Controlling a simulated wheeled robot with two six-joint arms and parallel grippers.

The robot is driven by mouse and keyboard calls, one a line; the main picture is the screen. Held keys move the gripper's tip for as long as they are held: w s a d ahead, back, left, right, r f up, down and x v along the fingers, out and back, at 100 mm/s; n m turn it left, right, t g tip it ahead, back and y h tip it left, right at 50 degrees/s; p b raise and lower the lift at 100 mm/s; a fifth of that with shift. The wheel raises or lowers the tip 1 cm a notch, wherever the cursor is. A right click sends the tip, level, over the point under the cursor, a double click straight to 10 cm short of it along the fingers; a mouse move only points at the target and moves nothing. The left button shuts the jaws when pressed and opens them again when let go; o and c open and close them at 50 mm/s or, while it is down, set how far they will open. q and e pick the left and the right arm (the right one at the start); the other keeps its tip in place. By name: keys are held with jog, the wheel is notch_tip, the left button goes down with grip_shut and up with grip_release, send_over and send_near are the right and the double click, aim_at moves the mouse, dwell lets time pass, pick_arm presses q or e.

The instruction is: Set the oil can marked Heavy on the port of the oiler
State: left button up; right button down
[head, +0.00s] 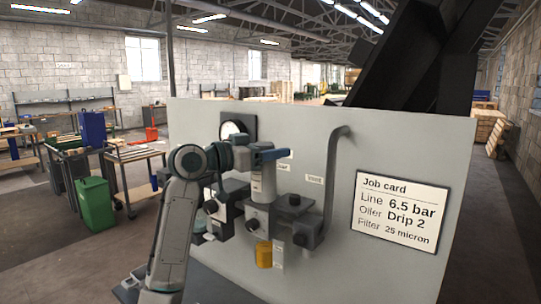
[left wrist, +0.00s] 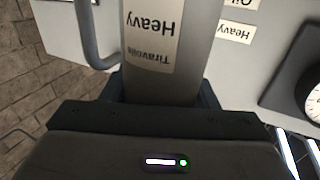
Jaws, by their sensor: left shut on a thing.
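The oil can marked Heavy (left wrist: 160,45) is a pale grey cylinder; its white label reads Heavy upside down in the left wrist view. My left gripper (head: 263,156) is shut on it, with dark jaws on both sides. In the head view the can (head: 263,183) hangs upright below the gripper, directly above a dark block of the oiler (head: 258,216) on the grey panel. Its lower end meets the block in the picture; I cannot tell whether it touches or is seated. The port is hidden. My right gripper is not in view.
A bent grey pipe (head: 332,190) runs down the panel (head: 400,130) right of the can. A gauge (head: 231,129) sits at the upper left. A yellow bowl (head: 264,255) hangs below. A job card (head: 396,212) reads Oiler Drip 2. Panel space above the can is clear.

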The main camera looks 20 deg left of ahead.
pick_arm(q)
jog(key=w+a+f+p, duration=0.1)
jog(key=w+f+p, duration=0.3)
jog(key=w, duration=0.3)
jog(key=shift+a+p, duration=0.4)
jog(key=shift+p, duration=0.05)
jog(key=shift+f, duration=0.15)
jog(key=o, duration=1.1)
jog(key=shift+d+f, duration=0.1)
jog(key=shift+f, duration=0.05)
jog(key=o, duration=0.4)
jog(key=shift+o, duration=0.3)
jog(key=shift+s+r, duration=0.1)
jog(key=shift+r, duration=0.1)
